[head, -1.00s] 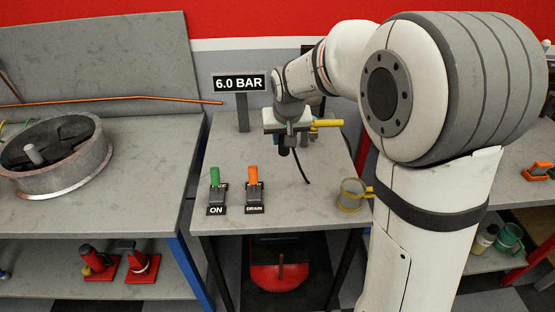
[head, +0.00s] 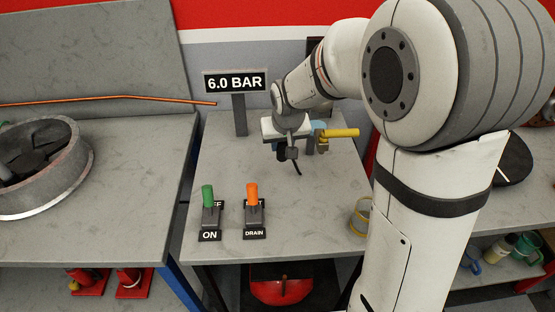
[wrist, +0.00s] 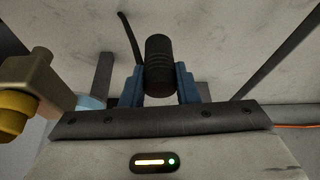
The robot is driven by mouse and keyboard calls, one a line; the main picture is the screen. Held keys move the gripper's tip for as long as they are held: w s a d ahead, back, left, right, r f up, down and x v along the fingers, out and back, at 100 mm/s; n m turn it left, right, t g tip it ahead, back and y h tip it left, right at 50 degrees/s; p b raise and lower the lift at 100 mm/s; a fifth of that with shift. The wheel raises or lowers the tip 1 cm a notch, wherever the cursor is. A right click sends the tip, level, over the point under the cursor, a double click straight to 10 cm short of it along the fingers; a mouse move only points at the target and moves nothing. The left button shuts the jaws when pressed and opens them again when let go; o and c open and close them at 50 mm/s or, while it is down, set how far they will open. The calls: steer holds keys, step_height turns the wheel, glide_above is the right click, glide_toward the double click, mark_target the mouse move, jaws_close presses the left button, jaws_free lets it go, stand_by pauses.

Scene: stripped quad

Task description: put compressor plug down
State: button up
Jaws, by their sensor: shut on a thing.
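My gripper (wrist: 159,88) is shut on a black compressor plug (wrist: 159,62), a ribbed cylinder with a thin black cable trailing from it in the wrist view. In the head view my gripper (head: 287,148) is over the back part of the grey bench (head: 220,150), and the plug (head: 282,154) is mostly hidden by it. The cable (head: 297,168) hangs toward the bench top. I cannot tell whether the plug touches the bench.
A brass fitting with a yellow handle (head: 340,133) stands just right of my gripper. The 6.0 BAR sign (head: 235,83) is behind left. Green (head: 208,196) and orange (head: 252,194) levers stand in front. A yellow-rimmed cup (head: 361,217) is at right. The middle of the bench is clear.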

mark_target(282, 154)
step_height(282, 154, down, 4)
steer(key=shift+a+f, duration=0.15)
steer(key=shift+f, duration=1.7)
steer(key=shift+f+b, duration=0.15)
steer(key=shift+b, duration=0.25)
steer(key=o, duration=1)
